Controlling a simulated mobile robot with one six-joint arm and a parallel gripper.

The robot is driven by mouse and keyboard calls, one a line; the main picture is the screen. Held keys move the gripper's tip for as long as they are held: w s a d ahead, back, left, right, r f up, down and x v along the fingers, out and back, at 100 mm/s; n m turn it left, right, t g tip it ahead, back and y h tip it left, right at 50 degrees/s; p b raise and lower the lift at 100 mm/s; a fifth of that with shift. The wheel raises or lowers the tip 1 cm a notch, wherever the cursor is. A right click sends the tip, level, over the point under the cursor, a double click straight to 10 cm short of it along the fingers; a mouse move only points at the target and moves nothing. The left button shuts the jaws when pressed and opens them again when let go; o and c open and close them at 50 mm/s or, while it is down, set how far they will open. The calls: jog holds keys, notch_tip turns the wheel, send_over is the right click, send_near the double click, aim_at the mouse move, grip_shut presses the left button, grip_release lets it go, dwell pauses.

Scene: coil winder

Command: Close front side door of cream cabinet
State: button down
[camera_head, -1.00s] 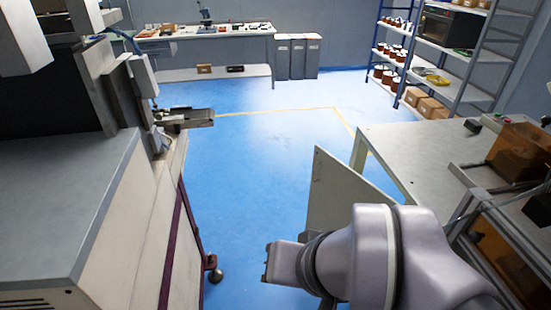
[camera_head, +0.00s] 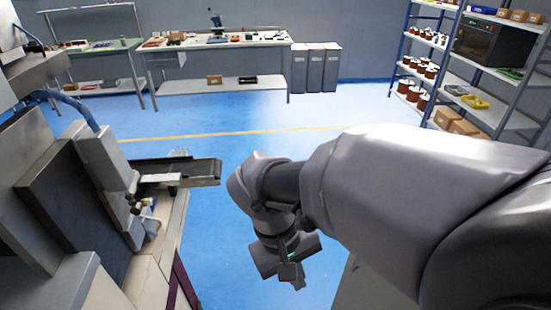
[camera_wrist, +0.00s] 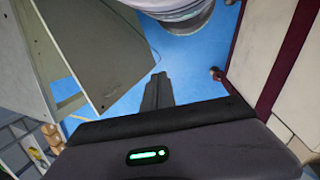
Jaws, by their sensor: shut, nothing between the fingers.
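The door is a pale grey-cream panel (camera_wrist: 105,50), standing open at the upper left of the wrist view, with a second pale face beside it. In the head view a pale surface (camera_head: 365,287) shows below my arm, mostly hidden; I cannot tell whether it is the door or the cabinet top. My gripper (camera_head: 291,276) points down over the blue floor, left of that surface. In the wrist view my gripper (camera_wrist: 159,78) is shut and empty, right of the panel's lower corner, with blue floor visible between them. The hinge side is not clear.
A machine with a purple-red frame (camera_wrist: 285,60) stands close on the right in the wrist view; its projecting grey arm (camera_head: 190,170) is at left in the head view. Blue floor is clear toward the back workbench (camera_head: 225,43). A shelf rack (camera_head: 485,85) stands at back right.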

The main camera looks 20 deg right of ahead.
jog(key=w+d+f+n+g+h+p, duration=0.1)
jog(key=w+d+f+n+g+h, duration=0.25)
jog(key=f+h, duration=0.2)
jog(key=n+t+h+p, duration=0.2)
jog(key=n+t+h, duration=0.75)
jog(key=n, duration=0.75)
send_near(349, 262)
jog(key=shift+m+g, duration=0.35)
jog(key=shift+g, duration=0.35)
jog(key=d, duration=0.2)
jog(key=w+d+b, duration=0.1)
jog(key=d, duration=0.1)
jog(key=d+b, duration=0.1)
jog(key=d, duration=0.1)
jog(key=shift+w+d+r, duration=0.1)
jog(key=shift+w+d, duration=0.1)
jog(key=shift+w, duration=0.2)
jog(key=shift+w+b, duration=0.1)
jog(key=shift+b, duration=0.25)
